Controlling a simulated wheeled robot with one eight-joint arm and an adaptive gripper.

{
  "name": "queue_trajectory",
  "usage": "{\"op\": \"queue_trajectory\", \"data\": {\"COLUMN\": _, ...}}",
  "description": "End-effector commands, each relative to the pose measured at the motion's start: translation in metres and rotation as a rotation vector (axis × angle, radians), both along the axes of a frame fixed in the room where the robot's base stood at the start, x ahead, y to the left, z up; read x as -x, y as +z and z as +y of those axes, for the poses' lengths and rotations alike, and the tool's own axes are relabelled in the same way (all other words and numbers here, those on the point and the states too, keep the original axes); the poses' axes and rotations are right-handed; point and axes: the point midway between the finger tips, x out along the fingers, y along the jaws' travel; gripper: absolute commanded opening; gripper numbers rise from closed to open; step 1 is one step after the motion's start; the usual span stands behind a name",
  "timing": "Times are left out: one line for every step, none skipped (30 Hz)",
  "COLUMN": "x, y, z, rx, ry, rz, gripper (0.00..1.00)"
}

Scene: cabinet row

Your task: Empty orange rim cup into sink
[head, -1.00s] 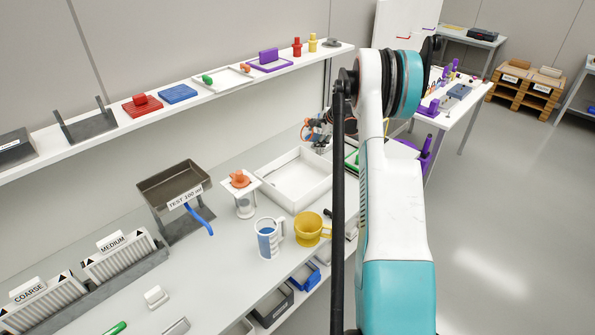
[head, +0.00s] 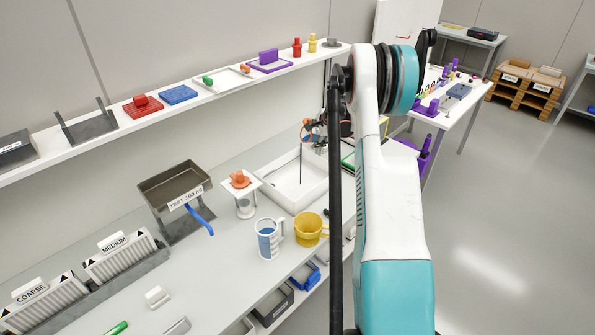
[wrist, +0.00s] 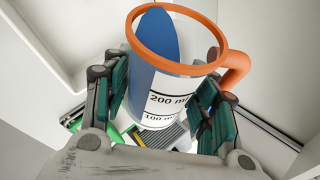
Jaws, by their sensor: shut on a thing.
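The orange rim cup (wrist: 160,90) is white with 100 and 200 ml marks, an orange handle and a blue area showing at the rim. My gripper (wrist: 163,84) is shut on it, with a finger on each side of its body. In the head view the cup's orange rim (head: 305,132) shows at my gripper (head: 319,136), above the back right of a white open basin (head: 274,194), which looks like the sink. A thin dark vertical line (head: 301,165) runs below the cup into the basin; I cannot tell if it is liquid. My arm hides part of the basin.
A white jug with a blue panel (head: 268,240) and a yellow cup (head: 308,229) stand in front of the basin. An hourglass-like stand (head: 243,205) and a TEST 100 ml tray (head: 172,186) are to the left. A shelf (head: 225,91) runs above.

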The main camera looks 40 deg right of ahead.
Motion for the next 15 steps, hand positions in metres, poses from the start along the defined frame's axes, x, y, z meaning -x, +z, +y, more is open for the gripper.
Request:
{"op": "queue_trajectory", "data": {"x": -0.0001, "y": 0.0010, "z": 0.0002, "rx": 0.005, "ry": 0.000, "rz": 0.000, "gripper": 0.25}}
{"op": "queue_trajectory", "data": {"x": -0.0001, "y": 0.0012, "z": 0.0002, "rx": 0.009, "ry": 0.000, "rz": 0.002, "gripper": 0.25}}
{"op": "queue_trajectory", "data": {"x": -0.0001, "y": 0.0014, "z": 0.0002, "rx": 0.013, "ry": 0.000, "rz": 0.003, "gripper": 0.25}}
{"op": "queue_trajectory", "data": {"x": 0.0000, "y": 0.0016, "z": 0.0002, "rx": 0.017, "ry": 0.000, "rz": 0.003, "gripper": 0.25}}
{"op": "queue_trajectory", "data": {"x": -0.0001, "y": 0.0018, "z": 0.0003, "rx": 0.020, "ry": 0.001, "rz": 0.003, "gripper": 0.25}}
{"op": "queue_trajectory", "data": {"x": -0.0001, "y": 0.0021, "z": 0.0004, "rx": 0.023, "ry": 0.000, "rz": 0.004, "gripper": 0.25}}
{"op": "queue_trajectory", "data": {"x": -0.0001, "y": 0.0022, "z": 0.0005, "rx": 0.027, "ry": 0.000, "rz": 0.005, "gripper": 0.25}}
{"op": "queue_trajectory", "data": {"x": -0.0001, "y": 0.0024, "z": 0.0006, "rx": 0.029, "ry": 0.001, "rz": 0.006, "gripper": 0.25}}
{"op": "queue_trajectory", "data": {"x": 0.0000, "y": 0.0026, "z": 0.0006, "rx": 0.034, "ry": 0.000, "rz": 0.007, "gripper": 0.25}}
{"op": "queue_trajectory", "data": {"x": 0.0000, "y": 0.0028, "z": 0.0006, "rx": 0.037, "ry": 0.000, "rz": 0.008, "gripper": 0.25}}
{"op": "queue_trajectory", "data": {"x": 0.0000, "y": 0.0031, "z": 0.0007, "rx": 0.041, "ry": 0.001, "rz": 0.009, "gripper": 0.25}}
{"op": "queue_trajectory", "data": {"x": 0.0001, "y": 0.0034, "z": 0.0007, "rx": 0.045, "ry": 0.000, "rz": 0.010, "gripper": 0.25}}
{"op": "queue_trajectory", "data": {"x": 0.0000, "y": 0.0036, "z": 0.0008, "rx": 0.048, "ry": 0.000, "rz": 0.010, "gripper": 0.25}}
{"op": "queue_trajectory", "data": {"x": -0.0001, "y": 0.0039, "z": 0.0009, "rx": 0.052, "ry": 0.000, "rz": 0.010, "gripper": 0.25}}
{"op": "queue_trajectory", "data": {"x": -0.0002, "y": 0.0042, "z": 0.0010, "rx": 0.056, "ry": 0.000, "rz": 0.010, "gripper": 0.25}}
